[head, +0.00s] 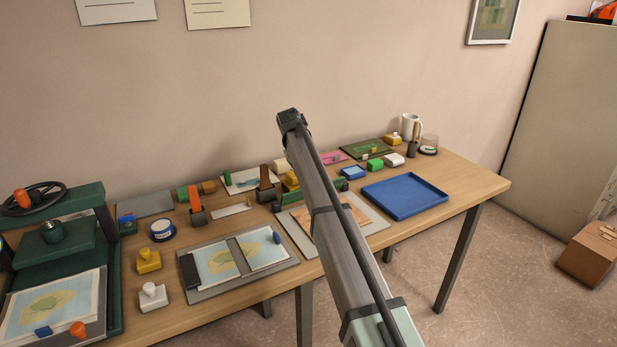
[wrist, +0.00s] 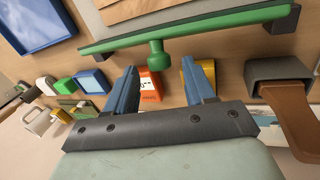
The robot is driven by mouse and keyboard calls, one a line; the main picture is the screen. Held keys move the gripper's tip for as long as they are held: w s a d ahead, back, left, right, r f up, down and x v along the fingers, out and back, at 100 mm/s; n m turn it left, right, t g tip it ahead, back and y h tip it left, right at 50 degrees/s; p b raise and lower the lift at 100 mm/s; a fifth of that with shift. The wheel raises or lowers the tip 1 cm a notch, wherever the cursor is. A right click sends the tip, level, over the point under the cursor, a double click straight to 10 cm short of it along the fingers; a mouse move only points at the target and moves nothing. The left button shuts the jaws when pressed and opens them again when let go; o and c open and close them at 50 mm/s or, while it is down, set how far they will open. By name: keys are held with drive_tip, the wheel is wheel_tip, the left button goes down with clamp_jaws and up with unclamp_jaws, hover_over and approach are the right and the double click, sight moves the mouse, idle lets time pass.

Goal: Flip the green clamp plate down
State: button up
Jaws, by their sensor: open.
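The green clamp plate (wrist: 215,24) is a long narrow strip across the top of the wrist view, with a dark block at its right end. A green knob (wrist: 156,54) sticks out from its middle. I cannot tell the plate's tilt. In the head view a green part (head: 292,197), seemingly this plate, shows beside my arm, which hides much of it. My gripper (wrist: 160,66) is open, its blue fingers on either side of the knob's outer end. I cannot tell whether they touch it. The gripper is hidden behind my arm in the head view.
An orange-and-white box (wrist: 150,87) and a yellow object (wrist: 192,82) lie beyond the fingers. A brown lever in a grey block (wrist: 285,75) stands close on the right. A blue tray (head: 404,197) lies on the table's right part. A green press (head: 60,245) stands at far left.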

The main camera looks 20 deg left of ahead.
drive_tip(key=shift+x, duration=0.8)
drive_tip(key=shift+c, duration=0.5)
clamp_jaws()
